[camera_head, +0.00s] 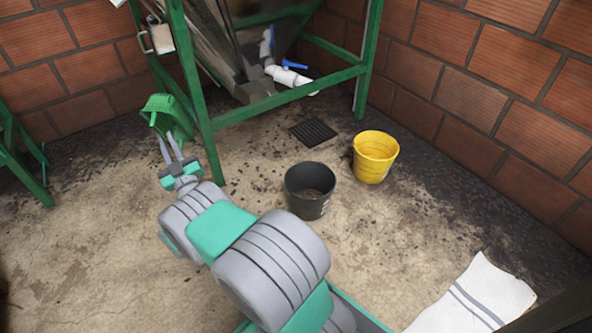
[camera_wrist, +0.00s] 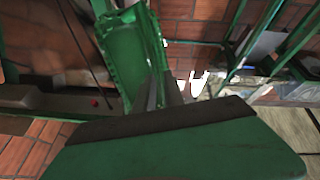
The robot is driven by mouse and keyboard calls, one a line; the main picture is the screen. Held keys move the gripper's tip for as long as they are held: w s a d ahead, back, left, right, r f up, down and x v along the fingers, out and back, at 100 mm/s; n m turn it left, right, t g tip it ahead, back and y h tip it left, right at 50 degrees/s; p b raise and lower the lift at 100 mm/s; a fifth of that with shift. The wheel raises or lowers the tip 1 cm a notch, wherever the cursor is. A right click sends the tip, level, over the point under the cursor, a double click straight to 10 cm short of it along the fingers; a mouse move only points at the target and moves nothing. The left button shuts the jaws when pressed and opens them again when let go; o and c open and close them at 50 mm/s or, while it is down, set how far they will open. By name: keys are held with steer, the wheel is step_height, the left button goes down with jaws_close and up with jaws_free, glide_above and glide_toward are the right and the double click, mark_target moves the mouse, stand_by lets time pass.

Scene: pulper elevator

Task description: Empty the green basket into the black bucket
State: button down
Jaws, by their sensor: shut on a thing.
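The green basket (camera_head: 163,106) is up in the air at the left, beside the green frame's leg. It looks tilted, and its contents cannot be made out. My gripper (camera_head: 169,143) is shut on it from below in the picture. In the wrist view the basket (camera_wrist: 126,50) stands large and close at the fingers, left of centre. The black bucket (camera_head: 309,205) stands upright on the floor, to the right of and apart from my gripper and the basket. Some brown material shows inside it.
A yellow bucket (camera_head: 374,163) stands right of the black one. A green metal frame (camera_head: 290,103) carries a hopper with a white pipe (camera_head: 288,77) and blue handles. A dark floor grate (camera_head: 313,132) lies behind the buckets. A white cloth (camera_head: 475,298) lies at lower right.

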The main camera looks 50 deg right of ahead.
steer(key=s+d+f+m+g+h+b, duration=0.15)
steer(key=d+f+h, duration=0.35)
steer(key=d, duration=0.5)
steer(key=d+f+m+g+h, duration=0.3)
steer(key=d+f, duration=0.4)
steer(key=d, duration=0.3)
steer(key=s+d+f+m+g+h+b, duration=0.2)
steer(key=s+d+f+m+g+h, duration=0.4)
steer(key=s+d+f, duration=0.95)
steer(key=s+d+r+m+g+y+p, duration=0.1)
steer(key=d+m+y, duration=0.3)
steer(key=d+y, duration=0.4)
steer(key=s+d+r+m+g+y+p, duration=0.1)
steer(key=d+r+m+g+y+p, duration=0.1)
steer(key=d+y, duration=0.6)
steer(key=r+m+g, duration=0.1)
steer(key=m+g, duration=0.1)
steer(key=m, duration=0.1)
steer(key=shift+s+d, duration=0.15)
steer(key=shift+d, duration=0.05)
